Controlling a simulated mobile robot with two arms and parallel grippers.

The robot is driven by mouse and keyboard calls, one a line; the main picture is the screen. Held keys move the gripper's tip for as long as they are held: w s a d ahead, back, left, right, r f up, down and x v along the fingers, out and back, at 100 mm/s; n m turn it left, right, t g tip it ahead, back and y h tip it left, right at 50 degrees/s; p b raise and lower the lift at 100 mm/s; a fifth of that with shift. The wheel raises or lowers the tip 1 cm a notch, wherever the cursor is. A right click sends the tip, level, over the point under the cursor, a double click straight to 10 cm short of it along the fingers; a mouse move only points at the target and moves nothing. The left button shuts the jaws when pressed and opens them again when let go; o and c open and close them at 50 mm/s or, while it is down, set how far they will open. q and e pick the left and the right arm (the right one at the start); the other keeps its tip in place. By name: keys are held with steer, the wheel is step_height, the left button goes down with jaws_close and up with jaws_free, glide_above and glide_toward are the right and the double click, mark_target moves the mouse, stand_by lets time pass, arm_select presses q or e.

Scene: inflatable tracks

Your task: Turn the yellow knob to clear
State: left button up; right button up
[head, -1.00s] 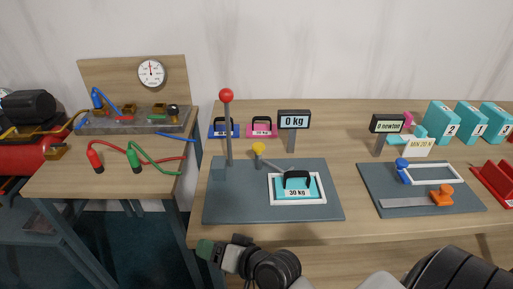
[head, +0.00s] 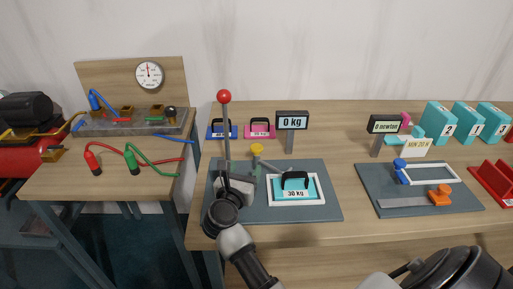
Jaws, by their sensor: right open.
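The yellow knob (head: 257,149) stands on a short post on the dark base plate (head: 290,214), right of the tall lever with a red ball (head: 224,97). A cyan 30 kg weight (head: 296,192) with a black handle sits in the white frame on the same plate. The display (head: 292,120) behind reads 0 kg. My right gripper (head: 236,176) is over the plate's left part, below and left of the knob, near the lever's foot. It is open and seems apart from the knob. My left gripper is not in view.
Blue (head: 222,131) and pink (head: 260,130) weights stand behind the plate. To the right is a second plate (head: 420,206) with a blue knob, an orange slider and a 0 newton display (head: 384,124). A side table (head: 70,185) holds hoses and a gauge.

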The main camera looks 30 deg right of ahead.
mark_target(255, 151)
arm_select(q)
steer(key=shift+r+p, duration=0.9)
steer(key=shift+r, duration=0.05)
arm_select(e)
steer(key=x, duration=1)
steer(key=shift+w+d, duration=0.2)
steer(key=shift+d, duration=0.15)
steer(key=shift+c, duration=0.3)
